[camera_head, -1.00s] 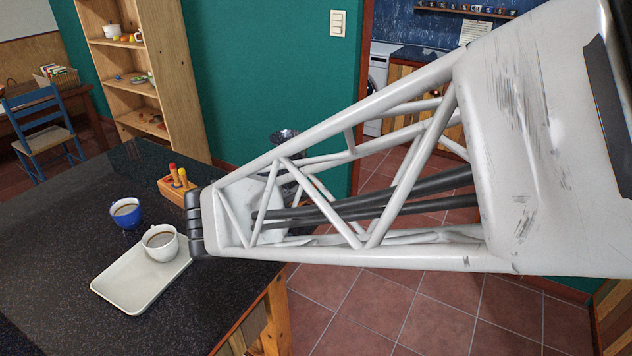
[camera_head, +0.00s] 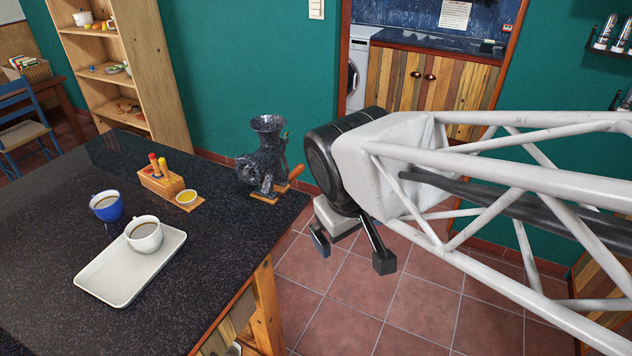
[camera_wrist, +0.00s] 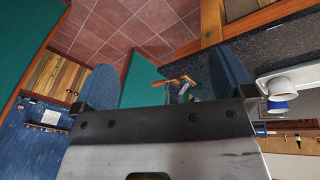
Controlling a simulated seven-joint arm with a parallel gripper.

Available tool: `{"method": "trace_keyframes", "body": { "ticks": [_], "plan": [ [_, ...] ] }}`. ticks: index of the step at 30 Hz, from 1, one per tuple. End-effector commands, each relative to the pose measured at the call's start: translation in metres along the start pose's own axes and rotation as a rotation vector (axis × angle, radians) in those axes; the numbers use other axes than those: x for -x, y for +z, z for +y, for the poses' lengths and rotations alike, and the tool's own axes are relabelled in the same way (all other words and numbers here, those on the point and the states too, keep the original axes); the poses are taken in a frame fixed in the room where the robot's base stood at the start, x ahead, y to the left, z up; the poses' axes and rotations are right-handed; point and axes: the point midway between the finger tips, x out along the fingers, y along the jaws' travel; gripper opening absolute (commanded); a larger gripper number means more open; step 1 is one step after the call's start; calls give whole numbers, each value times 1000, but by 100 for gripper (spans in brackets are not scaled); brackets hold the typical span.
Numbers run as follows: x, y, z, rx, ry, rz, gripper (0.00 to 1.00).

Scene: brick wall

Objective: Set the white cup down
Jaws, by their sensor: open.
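The white cup (camera_head: 144,234) stands upright with brown liquid in it on the pale tray (camera_head: 107,293), towards the tray's far right end. My gripper (camera_head: 351,254) is open and empty over the tiled floor, to the right of the table and well apart from the cup. In the wrist view the two fingers (camera_wrist: 166,84) are spread wide with nothing between them. The white cup also shows at the right of the wrist view (camera_wrist: 283,87).
A blue cup (camera_head: 106,206) with dark liquid stands just behind the tray on the dark table (camera_head: 45,235). The tabletop left of the tray is clear.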

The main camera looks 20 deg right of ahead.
Motion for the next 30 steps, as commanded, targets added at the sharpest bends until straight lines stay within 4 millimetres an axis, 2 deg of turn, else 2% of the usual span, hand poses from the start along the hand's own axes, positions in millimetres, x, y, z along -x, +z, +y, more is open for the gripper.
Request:
{"method": "trace_keyframes", "body": {
  "ticks": [3,9,30],
  "plan": [
    [6,10,1,-133,-58,9,100],
    [11,18,-1,-248,-112,15,100],
    [12,18,-1,-260,-118,16,100]
  ]
}}
